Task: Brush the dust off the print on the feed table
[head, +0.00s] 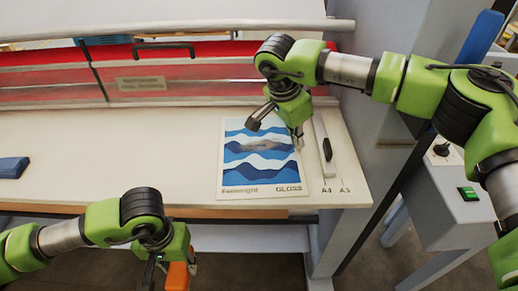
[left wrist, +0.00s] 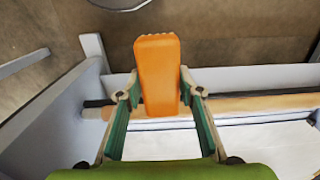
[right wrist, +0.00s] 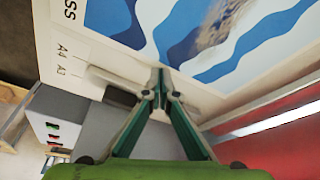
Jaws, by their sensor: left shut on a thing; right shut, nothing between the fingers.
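The print (head: 262,176), with blue and white waves and "GLOSS" at its lower edge, lies flat on the white feed table (head: 120,150). A grey-brown dust patch (head: 262,146) lies on its middle and also shows in the right wrist view (right wrist: 218,22). My left gripper (head: 166,272) is in front of the table's front edge, shut on an orange block-like object (left wrist: 157,75). Any bristles on it are hidden. My right gripper (head: 298,140) is shut and empty by the print's right edge; whether it touches the table is unclear.
A grey side guide with a black knob (head: 327,149) stands right of the print, near the A4 and A3 marks. A blue object (head: 13,167) lies at the table's left. The red laminator front (head: 190,75) runs along the back. The table's middle left is clear.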

